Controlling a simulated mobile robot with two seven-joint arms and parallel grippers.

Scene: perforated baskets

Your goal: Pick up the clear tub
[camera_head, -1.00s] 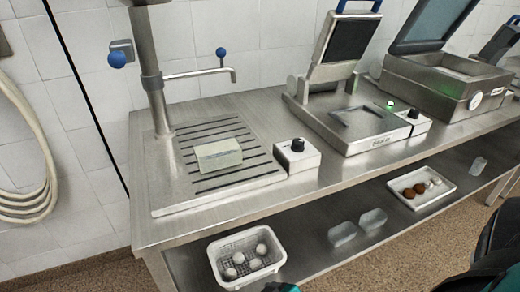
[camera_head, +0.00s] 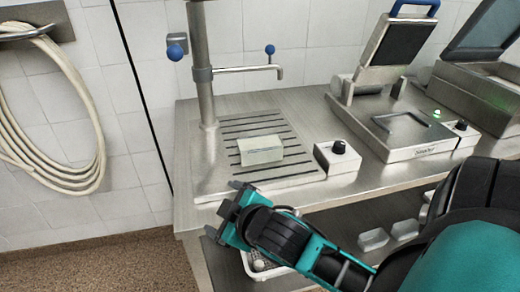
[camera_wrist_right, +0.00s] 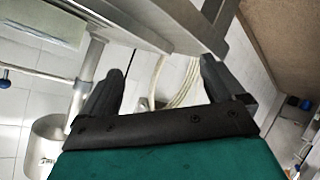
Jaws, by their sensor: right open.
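A pale translucent rectangular tub (camera_head: 261,150) rests on the slotted drain plate (camera_head: 215,180) at the left of the steel counter. Two smaller clear tubs, one at left (camera_head: 373,240) and one at right (camera_head: 405,229), sit on the lower shelf, partly near my arm. My right gripper (camera_head: 226,210) is in front of the counter's front left edge, below and left of the tub on the plate, apart from it. In the right wrist view, its fingers (camera_wrist_right: 160,85) are spread with nothing between them. My left gripper is out of view.
A white perforated basket (camera_head: 285,270) on the lower shelf is mostly hidden behind my right arm. A tap column (camera_head: 201,70) stands behind the drain plate. A control box (camera_head: 338,158) and a press (camera_head: 400,130) stand to the right.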

